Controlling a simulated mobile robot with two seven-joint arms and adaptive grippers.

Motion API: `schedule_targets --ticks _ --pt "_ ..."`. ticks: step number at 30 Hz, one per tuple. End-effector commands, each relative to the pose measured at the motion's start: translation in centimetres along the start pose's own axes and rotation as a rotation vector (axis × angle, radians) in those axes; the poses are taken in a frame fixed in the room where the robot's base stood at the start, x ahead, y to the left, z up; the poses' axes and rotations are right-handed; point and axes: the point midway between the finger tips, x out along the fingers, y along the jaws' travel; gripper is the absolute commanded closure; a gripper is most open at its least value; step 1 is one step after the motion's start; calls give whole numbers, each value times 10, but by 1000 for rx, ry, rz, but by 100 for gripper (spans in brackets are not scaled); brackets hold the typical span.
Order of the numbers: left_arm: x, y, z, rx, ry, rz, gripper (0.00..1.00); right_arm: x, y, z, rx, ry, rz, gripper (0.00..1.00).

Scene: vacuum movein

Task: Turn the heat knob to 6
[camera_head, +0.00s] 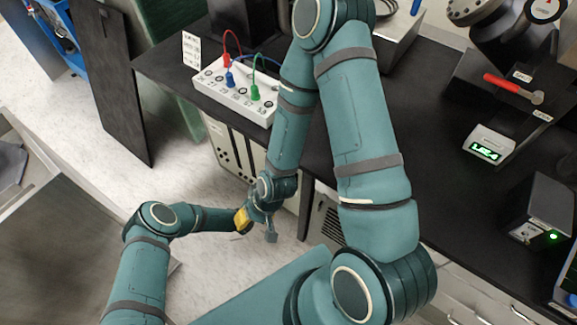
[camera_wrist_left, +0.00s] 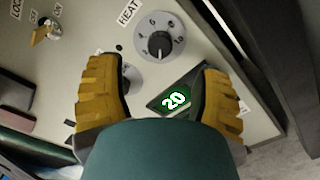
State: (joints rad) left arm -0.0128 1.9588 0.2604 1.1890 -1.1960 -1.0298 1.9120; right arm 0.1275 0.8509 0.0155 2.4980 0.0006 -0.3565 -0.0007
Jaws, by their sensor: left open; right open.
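In the left wrist view, the heat knob (camera_wrist_left: 158,44) is a dark round knob on a numbered dial, beside a HEAT label (camera_wrist_left: 128,11). Its pale mark appears to point down in the picture, away from the 6 at the dial's top. My left gripper (camera_wrist_left: 155,82) is open, its two yellow fingers spread in front of the panel. The knob shows beyond the gap between them, and nothing is held. In the head view, my right gripper (camera_head: 257,227) is open and empty, low beside the bench front. The left gripper is largely hidden there, and the knob cannot be made out.
A green display (camera_wrist_left: 175,98) reading 20 sits below the knob. A yellow-handled switch (camera_wrist_left: 43,32) is at the panel's upper left. Pale floor (camera_head: 215,265) is open at lower left.

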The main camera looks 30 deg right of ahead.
Motion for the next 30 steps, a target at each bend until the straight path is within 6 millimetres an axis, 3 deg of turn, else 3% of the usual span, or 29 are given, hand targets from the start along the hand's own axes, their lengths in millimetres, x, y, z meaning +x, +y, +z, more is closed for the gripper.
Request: schedule_targets --ticks 3,10,24,26,30 --pt "24 -2 0 3 -2 0 34 6 2 0 0 2 0 53" --pt "56 -1 -1 1 1 0 34 12 4 -1 -1 6 0 53" --pt "67 0 0 0 2 -1 34 14 5 -2 -1 7 0 53" --pt "67 0 0 0 2 -1 50 14 5 -2 -1 7 0 53" --pt "67 0 0 0 2 0 99 14 5 -2 -1 7 0 53"
